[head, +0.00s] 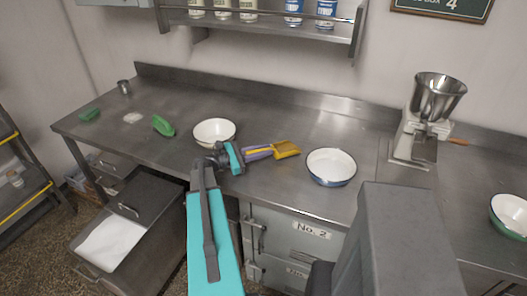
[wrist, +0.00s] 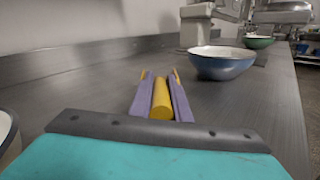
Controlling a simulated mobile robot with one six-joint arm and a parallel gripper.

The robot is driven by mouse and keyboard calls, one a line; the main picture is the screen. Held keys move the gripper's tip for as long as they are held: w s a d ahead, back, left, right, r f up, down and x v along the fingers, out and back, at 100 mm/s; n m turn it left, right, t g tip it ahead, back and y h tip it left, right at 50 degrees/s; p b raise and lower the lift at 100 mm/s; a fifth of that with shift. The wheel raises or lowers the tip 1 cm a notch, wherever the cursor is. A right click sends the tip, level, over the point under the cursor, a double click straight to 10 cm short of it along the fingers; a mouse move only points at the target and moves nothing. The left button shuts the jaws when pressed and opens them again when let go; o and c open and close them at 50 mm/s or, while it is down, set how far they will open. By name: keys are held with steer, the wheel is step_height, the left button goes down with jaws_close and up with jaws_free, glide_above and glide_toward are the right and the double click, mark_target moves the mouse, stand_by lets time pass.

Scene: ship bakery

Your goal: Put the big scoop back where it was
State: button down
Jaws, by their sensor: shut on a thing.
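A yellow scoop (head: 287,149) is above or on the steel counter, between the cream bowl and the blue-rimmed bowl. My gripper (head: 259,153) has purple fingers and is shut on its handle. In the wrist view the yellow handle (wrist: 161,100) lies between the two purple fingers (wrist: 160,98), its round end towards me. The scoop's head is mostly hidden there. I cannot tell whether the scoop touches the counter. A green scoop or brush (head: 163,126) lies on the counter further left.
A cream bowl (head: 215,132) stands left of my gripper, a blue-rimmed bowl (head: 331,167) right of it. A mill (head: 421,115) and a green bowl (head: 510,215) are further right. A bin with white contents (head: 112,243) stands open below left. Left counter holds a tin (head: 124,87) and green item (head: 90,114).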

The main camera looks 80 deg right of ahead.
steer(key=shift+f, duration=0.45)
steer(key=c, duration=1.6)
jaws_free()
steer(key=shift+w, duration=0.1)
steer(key=b+v, duration=0.4)
steer(key=v, duration=0.9)
steer(key=shift+w+a+b, duration=0.15)
steer(key=shift+w+b, duration=0.15)
steer(key=shift+b, duration=0.05)
